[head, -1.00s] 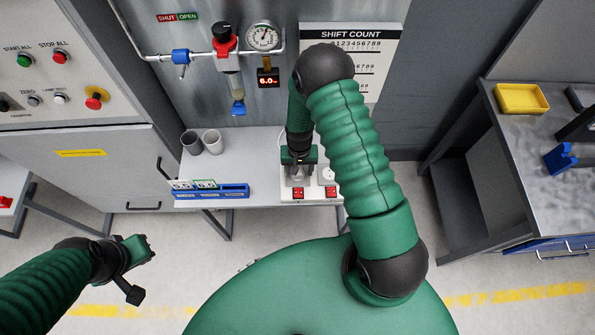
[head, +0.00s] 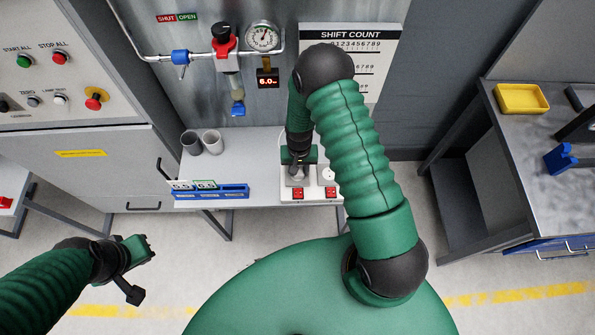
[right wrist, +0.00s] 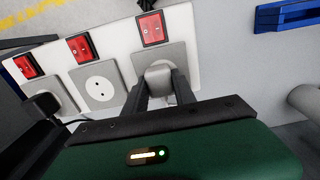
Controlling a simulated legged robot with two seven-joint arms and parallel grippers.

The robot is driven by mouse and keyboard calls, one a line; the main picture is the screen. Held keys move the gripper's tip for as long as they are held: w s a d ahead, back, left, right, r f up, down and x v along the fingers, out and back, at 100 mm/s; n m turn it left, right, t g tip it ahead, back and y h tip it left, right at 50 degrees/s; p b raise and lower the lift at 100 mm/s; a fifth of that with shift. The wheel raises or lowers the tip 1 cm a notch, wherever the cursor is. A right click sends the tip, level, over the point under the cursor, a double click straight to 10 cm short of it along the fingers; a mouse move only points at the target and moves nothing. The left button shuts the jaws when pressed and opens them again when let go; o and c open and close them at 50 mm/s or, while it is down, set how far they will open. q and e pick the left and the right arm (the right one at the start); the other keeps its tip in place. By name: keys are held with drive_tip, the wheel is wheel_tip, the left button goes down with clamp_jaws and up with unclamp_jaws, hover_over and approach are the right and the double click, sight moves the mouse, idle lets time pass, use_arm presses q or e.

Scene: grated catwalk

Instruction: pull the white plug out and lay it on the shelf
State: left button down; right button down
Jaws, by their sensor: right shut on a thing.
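The white plug (right wrist: 159,77) sits at the rightmost socket of the white socket strip (right wrist: 115,43) in the right wrist view. My right gripper (right wrist: 160,85) is shut on the plug, with a finger on each side of it. In the head view my right gripper (head: 298,169) is over the left end of the strip (head: 322,184), and the plug is mostly hidden there. The grey shelf (head: 259,145) carries the strip. My left gripper (head: 136,262) hangs at the lower left, away from the shelf; its jaw opening is unclear.
Red switches (right wrist: 79,47) line the strip, and a black plug (right wrist: 44,104) is in another socket. Two cups (head: 211,141) and a blue rack (head: 212,191) stand on the shelf's left part. Bare shelf lies between rack and strip.

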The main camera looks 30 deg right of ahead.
drive_tip(key=shift+a+r+p, duration=0.1)
drive_tip(key=shift+r+p, duration=0.55)
drive_tip(key=shift+r, duration=0.35)
drive_tip(key=shift+r+p, duration=1.55)
drive_tip(key=shift+r, duration=0.5)
